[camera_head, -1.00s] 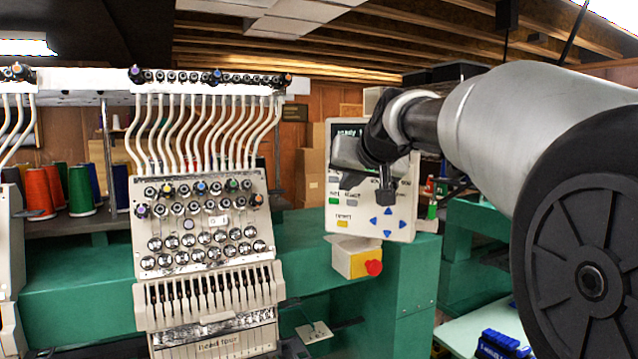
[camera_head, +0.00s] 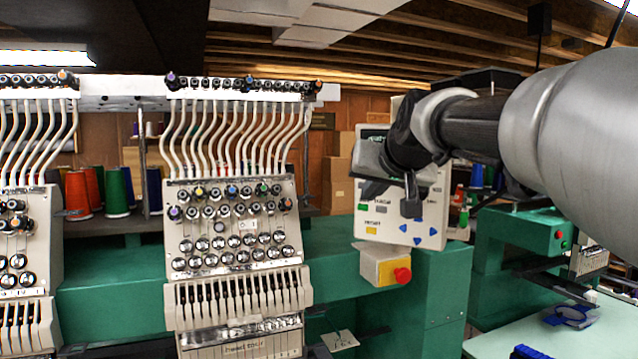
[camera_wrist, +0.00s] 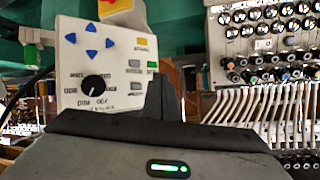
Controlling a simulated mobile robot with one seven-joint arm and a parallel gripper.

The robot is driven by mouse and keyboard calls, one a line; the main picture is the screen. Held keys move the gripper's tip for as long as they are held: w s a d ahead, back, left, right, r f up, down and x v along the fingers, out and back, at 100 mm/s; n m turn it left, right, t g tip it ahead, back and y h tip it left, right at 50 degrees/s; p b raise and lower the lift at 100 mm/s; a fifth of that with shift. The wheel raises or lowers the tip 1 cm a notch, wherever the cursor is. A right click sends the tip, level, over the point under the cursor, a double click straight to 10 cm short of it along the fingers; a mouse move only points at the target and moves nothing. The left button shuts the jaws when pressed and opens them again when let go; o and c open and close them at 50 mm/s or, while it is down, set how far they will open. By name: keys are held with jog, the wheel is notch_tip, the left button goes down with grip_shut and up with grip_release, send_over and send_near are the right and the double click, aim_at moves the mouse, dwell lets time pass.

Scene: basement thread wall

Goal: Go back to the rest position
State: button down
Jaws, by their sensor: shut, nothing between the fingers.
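My gripper (camera_head: 376,189) is in the head view, right of centre, at the end of my arm coming in from the right. It is shut and empty. It overlaps the upper left of the white control panel (camera_head: 428,232); I cannot tell the gap between them. In the wrist view my gripper's dark finger (camera_wrist: 163,100) stands up in front of the same panel (camera_wrist: 72,72), which appears upside down with blue arrows and a black knob.
A multi-needle embroidery head (camera_head: 238,240) with white thread tubes stands left of the panel. A yellow box (camera_head: 382,268) with a red button sits below the panel. Thread cones (camera_head: 115,192) stand behind at left. A pale table (camera_head: 535,342) is at lower right.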

jog(key=shift+s, duration=0.1)
dwell(0.6)
jog(key=s+f+g+p, duration=0.1)
jog(key=s+f+g, duration=0.1)
jog(key=s+f, duration=0.5)
jog(key=s+f+n+g+p, duration=0.1)
jog(key=s+f, duration=0.6)
jog(key=s, duration=0.7)
jog(key=s+f+g+h+p, duration=0.1)
jog(key=s+f+g+p, duration=0.1)
jog(key=s+f, duration=0.5)
jog(key=s+g, duration=0.1)
jog(key=s, duration=0.2)
jog(key=shift+s+d+f+n+g, duration=0.15)
jog(key=shift+s+f+n+g, duration=0.15)
jog(key=shift+f+g, duration=0.1)
jog(key=shift+w+r, duration=0.1)
dwell(0.4)
